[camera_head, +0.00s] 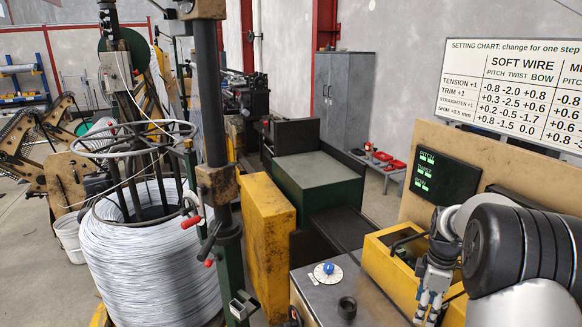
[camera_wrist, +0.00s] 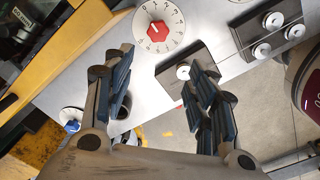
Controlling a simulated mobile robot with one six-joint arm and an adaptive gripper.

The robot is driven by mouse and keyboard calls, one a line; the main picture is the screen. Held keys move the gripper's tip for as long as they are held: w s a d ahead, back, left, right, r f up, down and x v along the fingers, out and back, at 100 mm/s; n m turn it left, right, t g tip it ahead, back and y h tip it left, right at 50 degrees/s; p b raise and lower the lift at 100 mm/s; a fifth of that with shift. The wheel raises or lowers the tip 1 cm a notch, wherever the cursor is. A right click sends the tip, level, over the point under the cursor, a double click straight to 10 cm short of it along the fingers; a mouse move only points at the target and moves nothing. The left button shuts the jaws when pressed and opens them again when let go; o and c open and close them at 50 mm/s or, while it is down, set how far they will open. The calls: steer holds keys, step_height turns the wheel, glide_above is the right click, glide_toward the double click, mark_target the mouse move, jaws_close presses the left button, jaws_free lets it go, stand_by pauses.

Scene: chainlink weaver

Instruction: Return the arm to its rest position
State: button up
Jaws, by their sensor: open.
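My gripper (camera_head: 430,300) hangs at the lower right in the head view, in front of the yellow housing (camera_head: 385,262) and to the right of the grey machine top (camera_head: 325,295). In the wrist view my gripper (camera_wrist: 158,72) has its two dark fingers spread well apart, with nothing between them. Beyond the fingers lie the grey panel, a white dial with a red knob (camera_wrist: 157,31) and a dark block with a round silver knob (camera_wrist: 183,72). Part of my arm fills the right edge of the head view.
A dial with a blue knob (camera_head: 328,268) and a black knob (camera_head: 347,307) stand on the machine top. A display (camera_head: 446,176) and setting chart (camera_head: 515,90) are behind my arm. A wire coil (camera_head: 150,255) and dark post (camera_head: 208,100) stand left. Floor shows near the cabinet (camera_head: 343,95).

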steer(key=s+a+r+m+t+b, duration=0.2)
steer(key=s+a+r+m, duration=0.4)
steer(key=s+a+r, duration=0.7)
steer(key=s+a+m+t+b, duration=0.1)
steer(key=s+a+m, duration=0.2)
steer(key=s+a, duration=0.2)
steer(key=s+a+m+t, duration=0.1)
steer(key=s+a+m, duration=0.2)
steer(key=s, duration=0.7)
steer(key=a, duration=0.2)
steer(key=shift+a+f+b, duration=0.35)
steer(key=shift+f+b, duration=0.05)
